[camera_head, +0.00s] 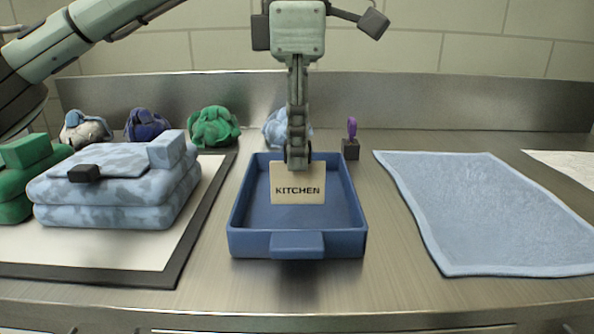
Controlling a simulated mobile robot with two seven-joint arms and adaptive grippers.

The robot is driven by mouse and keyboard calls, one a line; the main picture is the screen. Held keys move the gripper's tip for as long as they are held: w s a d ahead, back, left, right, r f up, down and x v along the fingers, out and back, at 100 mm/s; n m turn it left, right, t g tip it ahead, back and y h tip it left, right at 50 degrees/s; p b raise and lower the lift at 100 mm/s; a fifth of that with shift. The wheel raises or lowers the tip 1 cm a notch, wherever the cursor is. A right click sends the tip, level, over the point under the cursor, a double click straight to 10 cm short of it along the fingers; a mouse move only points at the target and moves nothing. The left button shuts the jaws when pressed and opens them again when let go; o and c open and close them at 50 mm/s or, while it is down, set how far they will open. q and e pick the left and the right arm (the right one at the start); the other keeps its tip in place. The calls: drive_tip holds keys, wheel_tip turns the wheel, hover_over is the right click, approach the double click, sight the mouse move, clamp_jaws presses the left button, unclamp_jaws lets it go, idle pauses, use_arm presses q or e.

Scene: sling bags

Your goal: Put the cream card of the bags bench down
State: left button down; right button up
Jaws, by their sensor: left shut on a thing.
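The cream card (297,190) reads "KITCHEN" and faces me, roughly upright. My left gripper (297,162) points straight down and is shut on the card's top edge. The card shows in front of the inside of a blue tray (298,245) with a front handle. I cannot tell whether the card's lower edge touches the tray floor. My right gripper is not in view.
A folded light-blue bag (118,190) and a green one (15,180) lie on a dark-edged white board (90,252) at left. Several bundled bags, including a green one (213,127), line the back. A purple-handled stamp (351,138) stands behind the tray. A blue towel (490,210) lies right.

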use_arm(q)
drive_tip(key=shift+f, duration=1.8)
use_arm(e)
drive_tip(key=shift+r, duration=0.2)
use_arm(q)
drive_tip(key=shift+f, duration=0.1)
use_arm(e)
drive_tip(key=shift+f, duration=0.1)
use_arm(q)
drive_tip(key=c, duration=1.5)
unclamp_jaws()
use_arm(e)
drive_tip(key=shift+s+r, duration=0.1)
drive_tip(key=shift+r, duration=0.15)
use_arm(q)
wheel_tip(320, 180, up, 11)
drive_tip(key=shift+p, duration=0.9)
drive_tip(key=shift+r, duration=0.65)
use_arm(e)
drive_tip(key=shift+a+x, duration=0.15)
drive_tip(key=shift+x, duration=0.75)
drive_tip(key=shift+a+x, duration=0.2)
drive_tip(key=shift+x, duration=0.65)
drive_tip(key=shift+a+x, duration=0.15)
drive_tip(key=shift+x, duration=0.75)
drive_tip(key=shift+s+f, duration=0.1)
